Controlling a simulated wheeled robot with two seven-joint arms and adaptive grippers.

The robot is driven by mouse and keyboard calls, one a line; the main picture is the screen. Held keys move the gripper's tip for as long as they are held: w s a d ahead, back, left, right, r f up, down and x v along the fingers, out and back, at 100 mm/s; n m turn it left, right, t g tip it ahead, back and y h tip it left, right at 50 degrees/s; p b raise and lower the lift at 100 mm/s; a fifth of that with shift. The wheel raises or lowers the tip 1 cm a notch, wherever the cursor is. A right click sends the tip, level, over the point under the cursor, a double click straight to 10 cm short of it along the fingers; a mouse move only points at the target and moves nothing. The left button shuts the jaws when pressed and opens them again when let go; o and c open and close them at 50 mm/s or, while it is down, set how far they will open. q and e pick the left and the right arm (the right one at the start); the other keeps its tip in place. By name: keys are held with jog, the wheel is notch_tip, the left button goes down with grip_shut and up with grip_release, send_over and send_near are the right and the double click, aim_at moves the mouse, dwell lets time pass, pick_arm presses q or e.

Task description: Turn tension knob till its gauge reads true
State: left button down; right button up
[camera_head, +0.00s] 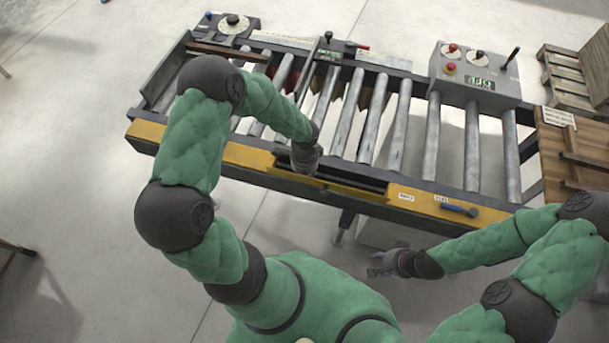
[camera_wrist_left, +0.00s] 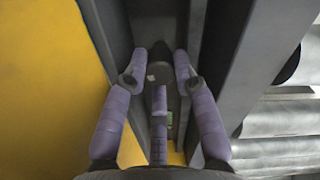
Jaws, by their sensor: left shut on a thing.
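My left gripper (camera_head: 305,168) is at the yellow front rail of the roller conveyor, by a dark slot. In the left wrist view my left gripper (camera_wrist_left: 160,78) has its purple fingers closed around a dark knob-like part (camera_wrist_left: 161,55); I cannot tell for sure that it is the tension knob. The hand hides this part in the head view. A round white dial with a black knob (camera_head: 232,21) is at the far left corner. A small green display (camera_head: 330,56) and another on the grey control box (camera_head: 480,83) are too small to read. My right gripper (camera_head: 376,265) is open and empty in front of the conveyor.
The conveyor rollers (camera_head: 431,136) lie beyond the yellow rail (camera_head: 245,155). A blue handle (camera_head: 459,210) sticks out at the rail's right. A brown wooden table (camera_head: 560,145) adjoins the right end, with a pallet (camera_head: 563,75) behind.

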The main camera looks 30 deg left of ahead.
pick_arm(q)
jog(key=c, duration=1)
grip_release()
jog(key=shift+w+d, duration=0.1)
jog(key=shift+w+r, duration=0.1)
jog(key=shift+r, duration=3.95)
